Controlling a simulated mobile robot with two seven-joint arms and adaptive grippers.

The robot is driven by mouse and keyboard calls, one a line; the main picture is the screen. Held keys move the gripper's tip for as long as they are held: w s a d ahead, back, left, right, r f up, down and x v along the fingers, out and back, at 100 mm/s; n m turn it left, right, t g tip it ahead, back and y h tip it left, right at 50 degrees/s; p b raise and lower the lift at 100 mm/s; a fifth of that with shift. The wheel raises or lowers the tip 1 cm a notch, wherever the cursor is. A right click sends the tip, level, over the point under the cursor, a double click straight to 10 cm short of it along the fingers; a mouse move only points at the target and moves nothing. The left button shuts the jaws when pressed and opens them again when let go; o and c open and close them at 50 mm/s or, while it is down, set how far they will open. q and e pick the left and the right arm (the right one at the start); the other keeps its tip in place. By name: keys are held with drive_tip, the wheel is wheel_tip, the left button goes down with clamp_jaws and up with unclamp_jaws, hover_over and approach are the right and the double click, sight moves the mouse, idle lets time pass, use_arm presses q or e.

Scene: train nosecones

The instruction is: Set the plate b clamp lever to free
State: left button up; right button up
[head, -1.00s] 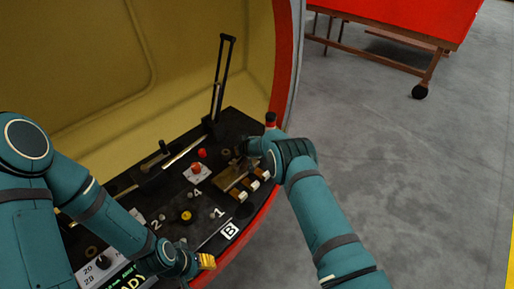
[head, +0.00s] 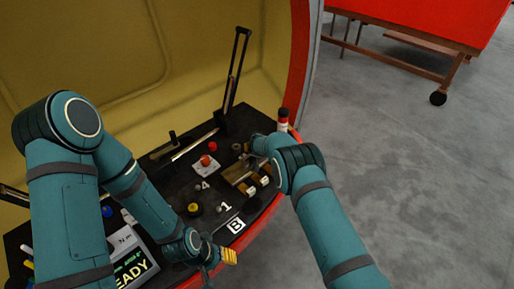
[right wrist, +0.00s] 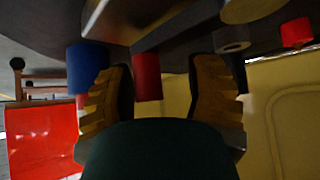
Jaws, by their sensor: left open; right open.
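A white "B" label (head: 236,225) sits on the black console (head: 180,185) near its front edge. Behind it is a brass plate (head: 238,172) with small white-and-brown blocks (head: 265,181) beside it. I cannot tell which part is the plate b clamp lever. My right gripper (head: 254,148) is over the console by the brass plate, mostly hidden by its wrist. In the right wrist view its fingers (right wrist: 160,100) are apart, with a red cylinder (right wrist: 147,77) showing between them, apparently beyond the tips. My left gripper (head: 229,257) is open and empty at the console's front edge.
A tall black lever (head: 236,70) rises at the back of the console. A red-and-black-topped post (head: 283,117) stands at the right edge. A red button (head: 205,160), a yellow knob (head: 194,208) and a lit display (head: 135,270) are on the console.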

drive_tip(key=shift+s+a+r, duration=0.1)
drive_tip(key=shift+s+r, duration=0.3)
drive_tip(key=shift+s, duration=0.05)
drive_tip(key=v, duration=1)
drive_tip(key=shift+s+r, duration=0.15)
drive_tip(key=shift+r, duration=0.05)
drive_tip(key=shift+f, duration=0.1)
drive_tip(key=shift+m+g, duration=0.6)
drive_tip(key=shift+g, duration=0.3)
drive_tip(key=s+d+f, duration=0.2)
drive_tip(key=d, duration=0.1)
drive_tip(key=s+d+f, duration=0.2)
drive_tip(key=s+f, duration=0.1)
drive_tip(key=shift+d+f, duration=0.2)
drive_tip(key=shift+d, duration=0.2)
drive_tip(key=s+d+f+m+g+y, duration=0.1)
drive_tip(key=s+d+f+g, duration=0.15)
drive_tip(key=s, duration=0.75)
drive_tip(key=s+d+f+m+g+y, duration=0.15)
drive_tip(key=s+f, duration=0.25)
drive_tip(key=s, duration=0.6)
drive_tip(key=s+a+r+n+g, duration=0.1)
drive_tip(key=s+r, duration=0.3)
drive_tip(key=s, duration=0.9)
drive_tip(key=shift+s+g+y, duration=0.2)
drive_tip(key=shift+g+y, duration=0.1)
drive_tip(key=shift+y, duration=0.15)
drive_tip(key=shift+n, duration=0.25)
